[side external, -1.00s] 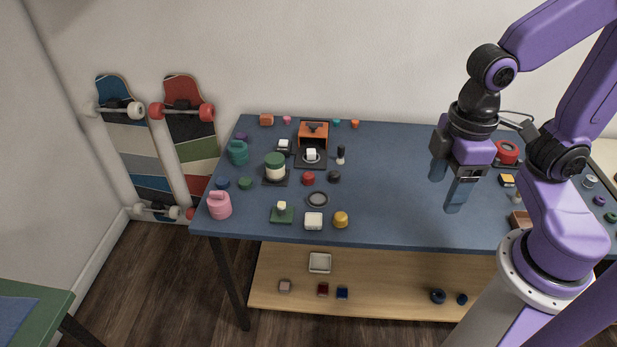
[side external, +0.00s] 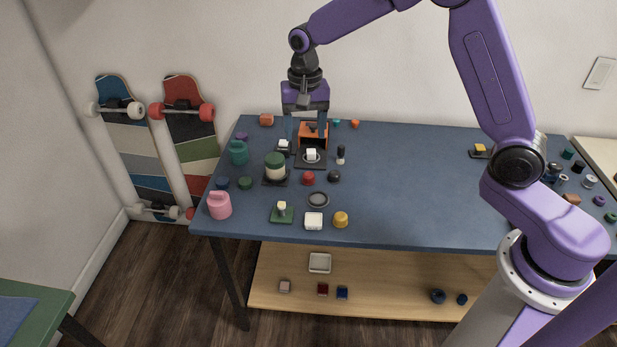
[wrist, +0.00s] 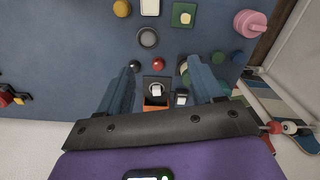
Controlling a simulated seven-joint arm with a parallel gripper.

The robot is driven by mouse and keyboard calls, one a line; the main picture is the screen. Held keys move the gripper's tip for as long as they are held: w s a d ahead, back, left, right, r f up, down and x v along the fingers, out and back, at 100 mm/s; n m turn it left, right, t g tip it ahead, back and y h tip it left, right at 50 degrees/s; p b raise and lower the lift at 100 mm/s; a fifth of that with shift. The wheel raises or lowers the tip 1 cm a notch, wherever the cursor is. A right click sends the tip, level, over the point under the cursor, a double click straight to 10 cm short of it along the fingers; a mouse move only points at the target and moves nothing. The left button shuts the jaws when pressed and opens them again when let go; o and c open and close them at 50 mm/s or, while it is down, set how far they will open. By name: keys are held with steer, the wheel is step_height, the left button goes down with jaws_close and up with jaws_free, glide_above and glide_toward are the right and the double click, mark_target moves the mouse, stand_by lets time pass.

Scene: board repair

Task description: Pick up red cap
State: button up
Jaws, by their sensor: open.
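The red cap (side external: 308,178) is a small round piece standing on the blue table, between the green-lidded jar and a dark cap. In the wrist view the red cap (wrist: 158,64) shows ahead of the fingertips, near the picture's middle. My gripper (side external: 306,140) is open, fingers pointing down, above the back of the table near the orange device. The wrist view shows my gripper (wrist: 160,85) with its two blue fingers wide apart and nothing between them but the table items below. The cap is apart from both fingers.
The orange device (side external: 313,130) stands behind the cap. The green-lidded jar (side external: 275,168) is left of it, the dark cap (side external: 334,176) right, and a grey ring (side external: 318,199) in front. A pink container (side external: 219,206) stands at the left edge. The table's middle right is clear.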

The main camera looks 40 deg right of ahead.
steer(key=w+d+f+m, duration=0.7)
steer(key=w+d, duration=0.1)
steer(key=w, duration=0.1)
glide_toward(308, 175)
step_height(308, 175, down, 9)
steer(key=shift+w, duration=0.15)
steer(key=c, duration=1.1)
